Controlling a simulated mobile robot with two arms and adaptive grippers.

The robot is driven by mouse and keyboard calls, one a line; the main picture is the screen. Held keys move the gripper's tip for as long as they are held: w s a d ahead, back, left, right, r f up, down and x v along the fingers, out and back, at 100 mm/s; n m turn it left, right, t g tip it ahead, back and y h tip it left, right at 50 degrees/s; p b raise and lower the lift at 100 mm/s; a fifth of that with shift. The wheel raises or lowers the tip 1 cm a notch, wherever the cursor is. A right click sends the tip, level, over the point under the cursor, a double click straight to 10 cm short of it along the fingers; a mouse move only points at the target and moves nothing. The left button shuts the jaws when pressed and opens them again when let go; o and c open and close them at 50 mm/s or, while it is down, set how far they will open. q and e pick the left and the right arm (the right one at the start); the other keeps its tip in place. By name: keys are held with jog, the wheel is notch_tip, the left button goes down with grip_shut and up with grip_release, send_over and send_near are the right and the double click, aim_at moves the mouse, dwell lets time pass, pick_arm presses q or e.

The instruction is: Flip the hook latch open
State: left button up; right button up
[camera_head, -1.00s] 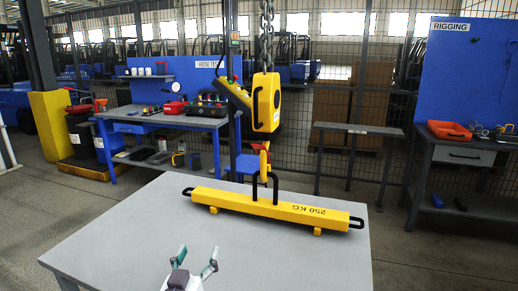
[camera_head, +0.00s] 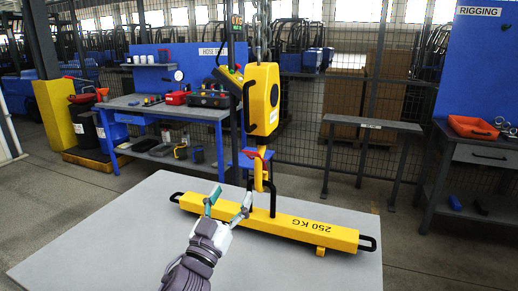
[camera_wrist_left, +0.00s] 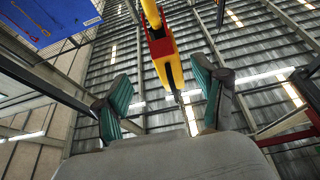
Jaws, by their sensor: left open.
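The yellow hook (camera_head: 261,172) hangs below the yellow hoist block (camera_head: 263,100), with a red latch (camera_head: 256,153) at its upper part. The hook meets the black lifting handle (camera_head: 272,196) of the yellow 250 kg beam (camera_head: 290,225); whether it bears on it I cannot tell. My left gripper (camera_head: 228,199) is open and empty, in front of the beam and left of the hook. In the left wrist view the yellow hook (camera_wrist_left: 167,68) and red latch (camera_wrist_left: 160,47) show above and between the open fingers (camera_wrist_left: 166,100). My right gripper is not in view.
The beam rests on a grey table (camera_head: 90,235) with free room at its front left. A chain (camera_head: 262,30) rises from the hoist block. A control pendant (camera_head: 227,82) hangs beside it. A blue workbench (camera_head: 160,110) stands behind at left, a rigging bench (camera_head: 480,150) at right.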

pick_arm(q)
jog(key=p, duration=0.1)
send_near(251, 155)
jog(key=w+r, duration=0.2)
jog(key=x, duration=0.4)
jog(key=p+x, duration=0.1)
jog(key=x, duration=0.1)
jog(key=shift+w+d+f, duration=0.2)
jog(key=shift+d+f, duration=0.15)
jog(key=shift+d, duration=0.1)
jog(key=shift+w+d+r, duration=0.15)
jog(key=shift+w+r, duration=0.05)
jog(key=shift+w, duration=0.4)
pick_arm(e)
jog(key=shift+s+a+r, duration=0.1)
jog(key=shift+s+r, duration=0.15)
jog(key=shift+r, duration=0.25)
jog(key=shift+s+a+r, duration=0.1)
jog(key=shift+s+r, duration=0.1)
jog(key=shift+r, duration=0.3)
pick_arm(q)
jog(key=c, duration=1.1)
grip_shut()
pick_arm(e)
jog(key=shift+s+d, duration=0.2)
